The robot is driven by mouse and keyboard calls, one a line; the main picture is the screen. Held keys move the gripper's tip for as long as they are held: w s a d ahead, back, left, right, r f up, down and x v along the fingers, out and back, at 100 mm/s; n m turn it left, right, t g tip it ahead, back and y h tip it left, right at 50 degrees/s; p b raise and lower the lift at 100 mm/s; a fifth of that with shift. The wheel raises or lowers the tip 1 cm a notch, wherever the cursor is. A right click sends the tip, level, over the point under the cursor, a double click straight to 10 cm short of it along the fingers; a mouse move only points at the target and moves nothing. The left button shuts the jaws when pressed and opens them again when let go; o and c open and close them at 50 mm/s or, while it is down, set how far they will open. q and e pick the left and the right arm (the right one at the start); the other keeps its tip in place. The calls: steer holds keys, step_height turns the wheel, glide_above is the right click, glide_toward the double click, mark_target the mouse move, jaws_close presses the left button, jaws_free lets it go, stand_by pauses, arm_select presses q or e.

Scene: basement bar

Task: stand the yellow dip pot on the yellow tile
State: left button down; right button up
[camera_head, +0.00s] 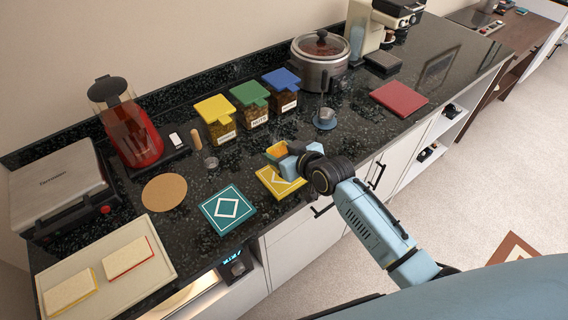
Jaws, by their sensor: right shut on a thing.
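The yellow dip pot (276,150) is small, with an orange-brown top. My right gripper (284,156) is shut on it, and the blue fingers hide part of it. The pot shows at the far edge of the yellow tile (268,182); I cannot tell whether it is touching the tile or held above it. The tile lies flat near the counter's front edge, with a white pattern, and my gripper covers its right part. The pot looks roughly upright. My left gripper is not in view.
A teal tile (213,217) lies left of the yellow one. A cork mat (164,193), a small metal cup (210,162) and lidded jars (250,118) stand behind. A blue-based cup (325,118) and a red board (399,98) are to the right.

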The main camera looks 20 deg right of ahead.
steer(key=shift+f, duration=2.1)
steer(key=o, duration=1.1)
steer(key=shift+f, duration=0.1)
steer(key=v, duration=1.2)
steer(key=shift+p, duration=0.3)
